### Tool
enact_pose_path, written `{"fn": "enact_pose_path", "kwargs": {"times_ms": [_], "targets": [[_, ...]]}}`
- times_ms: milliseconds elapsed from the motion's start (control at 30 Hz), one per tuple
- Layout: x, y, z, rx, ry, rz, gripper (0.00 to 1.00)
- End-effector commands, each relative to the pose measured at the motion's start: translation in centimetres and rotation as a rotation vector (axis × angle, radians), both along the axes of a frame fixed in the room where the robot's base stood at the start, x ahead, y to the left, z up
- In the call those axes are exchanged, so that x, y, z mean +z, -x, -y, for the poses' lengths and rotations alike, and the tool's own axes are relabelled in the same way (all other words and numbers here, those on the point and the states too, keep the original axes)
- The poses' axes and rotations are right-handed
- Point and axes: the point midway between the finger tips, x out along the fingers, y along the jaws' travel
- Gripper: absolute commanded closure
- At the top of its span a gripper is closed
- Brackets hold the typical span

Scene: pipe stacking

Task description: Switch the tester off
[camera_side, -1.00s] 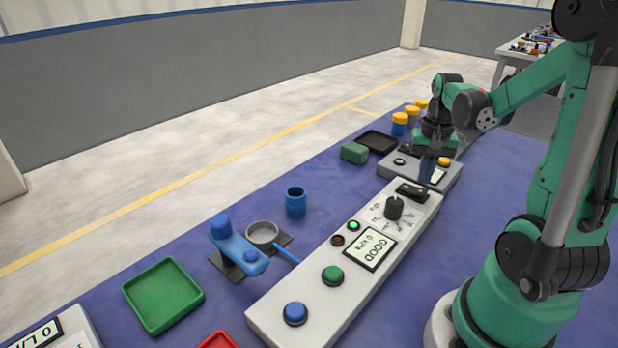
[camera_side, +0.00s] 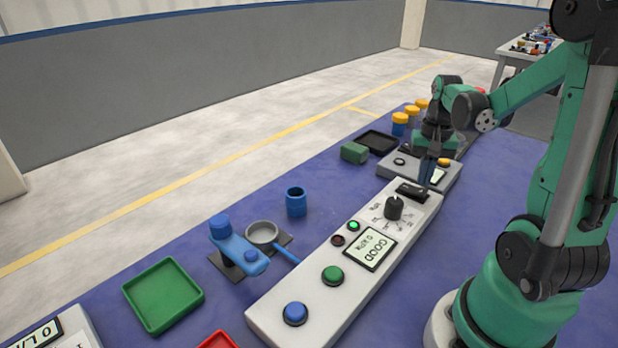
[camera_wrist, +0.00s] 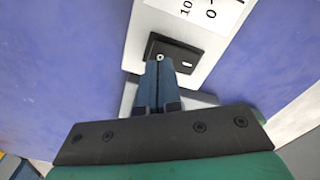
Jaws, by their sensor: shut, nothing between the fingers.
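The tester (camera_side: 318,290) is a long pale panel on the blue table. It has a blue button (camera_side: 295,313), a green button (camera_side: 333,275), a lit display reading GOOD (camera_side: 370,248), a lit green lamp (camera_side: 354,225), a dark red lamp (camera_side: 338,240) and a black dial (camera_side: 394,208). A black rocker switch (camera_side: 412,191) sits at its far end; it also shows in the wrist view (camera_wrist: 187,58). My gripper (camera_side: 425,182) is shut and empty, pointing down at the switch. In the wrist view its fingertips (camera_wrist: 158,62) overlap the switch's near edge; I cannot tell whether they touch.
A second grey device (camera_side: 400,172) stands just beyond the tester's far end. A blue lever fixture (camera_side: 238,250), a blue cup (camera_side: 296,202), a green tray (camera_side: 163,295) and a green block (camera_side: 354,153) are on the left. Yellow-topped cylinders (camera_side: 411,115) stand behind.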

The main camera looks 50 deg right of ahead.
Motion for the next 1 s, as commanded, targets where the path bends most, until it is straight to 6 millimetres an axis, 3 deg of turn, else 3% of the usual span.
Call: {"fn": "enact_pose_path", "kwargs": {"times_ms": [1000], "targets": [[-1.5, 0.0, 0.0, 0.0, 0.0, 0.0, 1.0]]}}
